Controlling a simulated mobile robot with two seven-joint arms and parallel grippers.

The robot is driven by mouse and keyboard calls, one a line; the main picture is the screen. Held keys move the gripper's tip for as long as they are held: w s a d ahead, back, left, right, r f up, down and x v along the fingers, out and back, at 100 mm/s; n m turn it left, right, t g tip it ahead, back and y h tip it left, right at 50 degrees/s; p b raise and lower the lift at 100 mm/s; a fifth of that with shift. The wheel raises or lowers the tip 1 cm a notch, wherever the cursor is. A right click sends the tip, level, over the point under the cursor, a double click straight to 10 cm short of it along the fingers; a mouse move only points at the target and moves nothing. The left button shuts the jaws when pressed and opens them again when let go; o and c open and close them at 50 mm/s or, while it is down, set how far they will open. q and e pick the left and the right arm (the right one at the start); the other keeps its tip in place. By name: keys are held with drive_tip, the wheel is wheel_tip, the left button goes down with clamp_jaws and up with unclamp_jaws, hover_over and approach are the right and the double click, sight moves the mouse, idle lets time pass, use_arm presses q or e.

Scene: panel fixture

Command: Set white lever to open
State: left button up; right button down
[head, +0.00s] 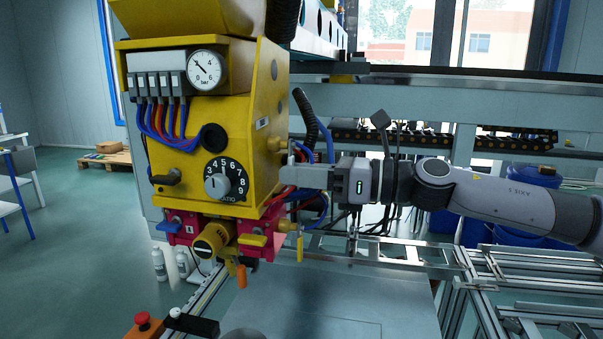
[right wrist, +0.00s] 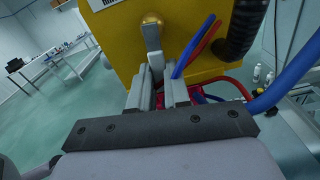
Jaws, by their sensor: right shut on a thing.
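The yellow panel fixture (head: 255,115) hangs at left centre in the head view, with a pressure gauge, a black dial and hoses. My right gripper (head: 292,158) reaches in from the right to the fixture's right side. In the right wrist view, a pale metallic lever (right wrist: 152,38) stands out from the yellow face. Its lower part runs down between the fingers of my right gripper (right wrist: 157,80), which is shut on it. In the head view the lever is mostly hidden by the fixture's edge and the gripper. My left gripper is out of view.
Blue and red hoses (right wrist: 190,52) and a black corrugated hose (right wrist: 242,30) pass close to the right gripper. Below the fixture are red blocks with a yellow knob (head: 252,240). A red button (head: 143,321) sits at the lower left. A grey tabletop (head: 370,300) is clear.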

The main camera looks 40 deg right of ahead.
drive_tip(key=m, duration=0.3)
drive_tip(key=s+a+m, duration=0.1)
drive_tip(key=shift+a+r, duration=0.1)
drive_tip(key=shift+r, duration=0.25)
drive_tip(key=m, duration=0.1)
drive_tip(key=m+p, duration=0.1)
drive_tip(key=r+m, duration=0.1)
drive_tip(key=m, duration=0.1)
drive_tip(key=shift+s+a, duration=0.35)
drive_tip(key=shift+a, duration=0.05)
drive_tip(key=m, duration=0.1)
drive_tip(key=r+m+p, duration=0.1)
drive_tip(key=m, duration=0.1)
drive_tip(key=m+p, duration=0.1)
drive_tip(key=shift+s+a+r+m, duration=0.2)
drive_tip(key=shift+s+a+m, duration=0.1)
drive_tip(key=shift+a, duration=0.05)
drive_tip(key=shift+s+a+r+m+p, duration=0.1)
drive_tip(key=shift+r+m+p, duration=0.3)
drive_tip(key=shift+m, duration=0.6)
drive_tip(key=shift+r+m+p, duration=0.25)
drive_tip(key=shift+m+p, duration=0.15)
drive_tip(key=shift+m, duration=0.6)
drive_tip(key=c, duration=1.1)
unclamp_jaws()
